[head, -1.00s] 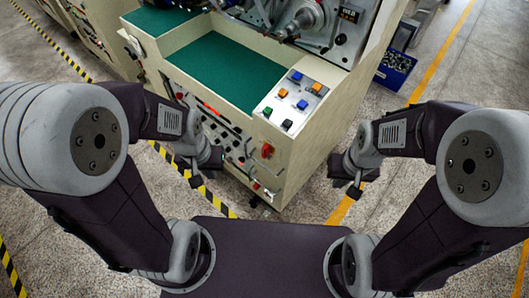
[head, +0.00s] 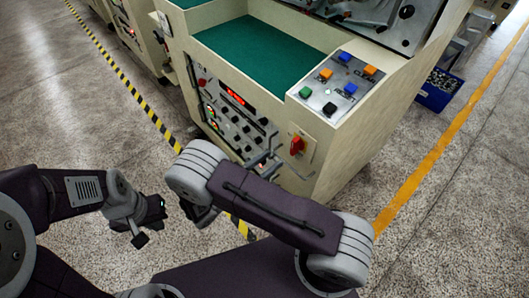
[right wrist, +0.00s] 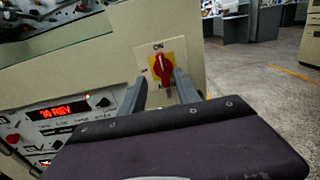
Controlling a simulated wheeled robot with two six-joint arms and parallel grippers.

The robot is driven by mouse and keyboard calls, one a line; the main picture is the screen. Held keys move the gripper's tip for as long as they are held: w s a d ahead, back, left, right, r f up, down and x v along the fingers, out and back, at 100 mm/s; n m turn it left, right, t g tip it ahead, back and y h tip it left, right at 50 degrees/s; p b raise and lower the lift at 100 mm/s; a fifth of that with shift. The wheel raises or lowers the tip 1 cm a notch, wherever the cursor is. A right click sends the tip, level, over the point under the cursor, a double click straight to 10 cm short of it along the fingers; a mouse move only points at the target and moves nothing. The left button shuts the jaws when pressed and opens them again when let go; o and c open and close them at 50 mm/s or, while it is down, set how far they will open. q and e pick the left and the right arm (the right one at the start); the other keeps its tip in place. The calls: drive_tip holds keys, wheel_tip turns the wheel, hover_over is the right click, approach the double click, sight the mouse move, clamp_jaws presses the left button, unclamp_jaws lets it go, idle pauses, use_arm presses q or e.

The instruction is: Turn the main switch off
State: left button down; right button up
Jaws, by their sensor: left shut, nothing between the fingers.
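In the right wrist view the red handle (right wrist: 162,70) stands upright on a yellow plate, below the label ON. My right gripper (head: 272,157) is in front of the machine, close to the switch. In the right wrist view its two fingers are apart, one each side of the handle in the picture; I cannot tell whether they touch it. My left gripper (head: 150,222) is shut and empty over the floor at the left.
The control panel (head: 236,120) with a red display and knobs is left of the switch. A sloped button panel (head: 338,85) sits above it. A blue crate (head: 438,90) stands on the floor at the right. The floor between is clear.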

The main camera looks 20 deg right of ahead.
sight(292, 145)
drive_tip(key=x, duration=0.9)
drive_tip(key=shift+d, duration=0.3)
clamp_jaws()
